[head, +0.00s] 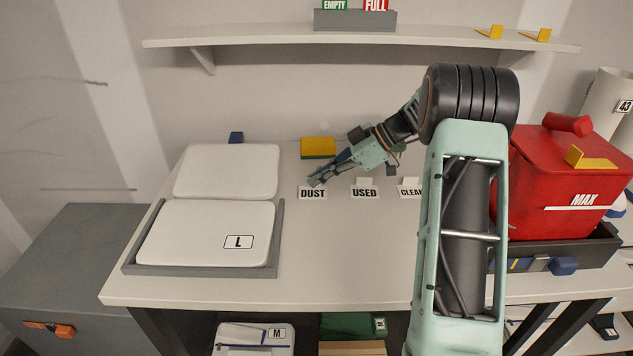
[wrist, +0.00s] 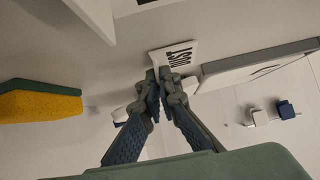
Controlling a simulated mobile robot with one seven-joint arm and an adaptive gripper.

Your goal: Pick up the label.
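The DUST label (head: 313,194), a small white card with black letters, is at the left of a row of cards on the bench. My gripper (head: 315,182) reaches down to its top edge from the upper right. In the wrist view, my gripper's fingertips (wrist: 159,76) are close together at the edge of the DUST label (wrist: 180,54), with its tab apparently pinched between them. The tab itself is mostly hidden. I see no clear gap between the card and the bench. The USED label (head: 364,193) and the CLEAN label (head: 410,192) stand to the right, with white tabs on top.
A yellow and green sponge (head: 318,147) lies behind the DUST label. White pads in a grey tray (head: 200,271) are at the left. A red MAX container (head: 560,190) stands at the right. A shelf (head: 260,35) runs above. The bench front is clear.

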